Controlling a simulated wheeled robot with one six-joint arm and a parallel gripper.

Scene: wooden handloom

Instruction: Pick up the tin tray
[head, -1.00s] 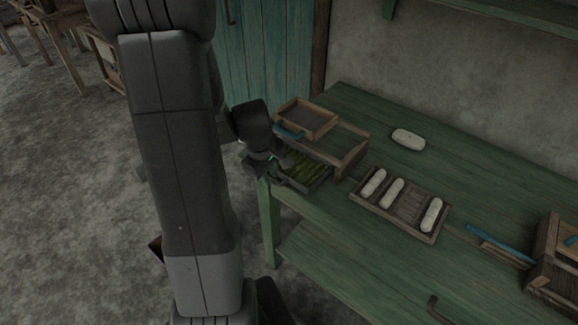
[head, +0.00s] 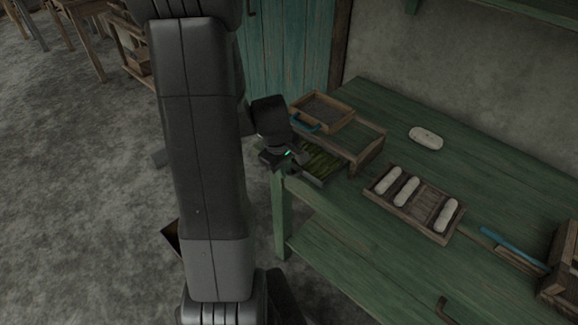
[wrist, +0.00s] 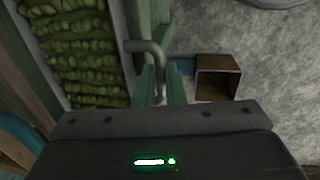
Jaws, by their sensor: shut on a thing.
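The tin tray (head: 327,172) is a shallow grey tray filled with green rolls. It sits at the table's near left corner, against the low wooden stand. In the wrist view its rim (wrist: 123,30) and contents fill the upper left, with a bent grey handle (wrist: 145,46) at its right side. My gripper (head: 290,157) is at the tray's left end. In the wrist view the fingertips (wrist: 160,82) are shut on the handle. The head view is too small to tell whether the tray is off the surface.
A low wooden stand (head: 368,143) with a wooden tray (head: 322,108) on top is right behind. A slatted tray with white rolls (head: 430,222), a white oval piece (head: 426,138) and a blue-handled tool (head: 513,248) lie on the green table (head: 350,245). An open brown box (wrist: 218,78) is on the floor.

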